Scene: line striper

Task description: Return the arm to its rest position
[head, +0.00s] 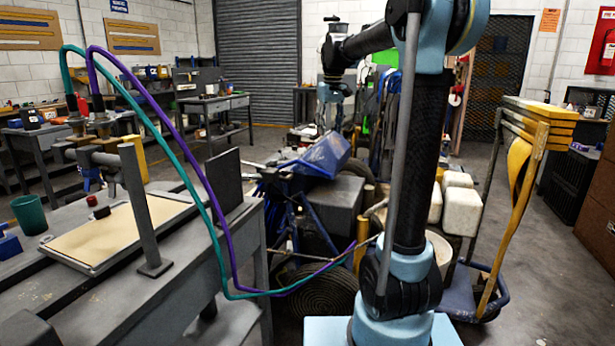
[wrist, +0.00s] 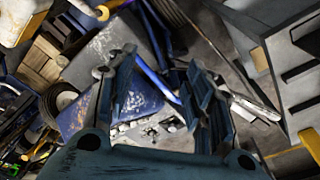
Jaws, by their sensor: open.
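My arm (head: 425,150) rises from its light blue base in the middle of the head view. Its upper part passes out of the top of the picture, and a dark link reaches away to the left. The far end of the arm is small in the head view, so the fingers are not clear there. In the wrist view my gripper (wrist: 160,75) is open, with its two dark blue fingers apart and nothing between them. Beyond the fingers, apparently below, lies a worn blue panel of the line striper (wrist: 95,75); it also shows in the head view (head: 325,155).
A grey workbench (head: 160,300) stands at left, with a tan board (head: 120,232) and a green cup (head: 29,214). Teal and purple hoses (head: 215,215) loop from it toward my arm's base. A cart with yellow bars (head: 515,170) stands at right.

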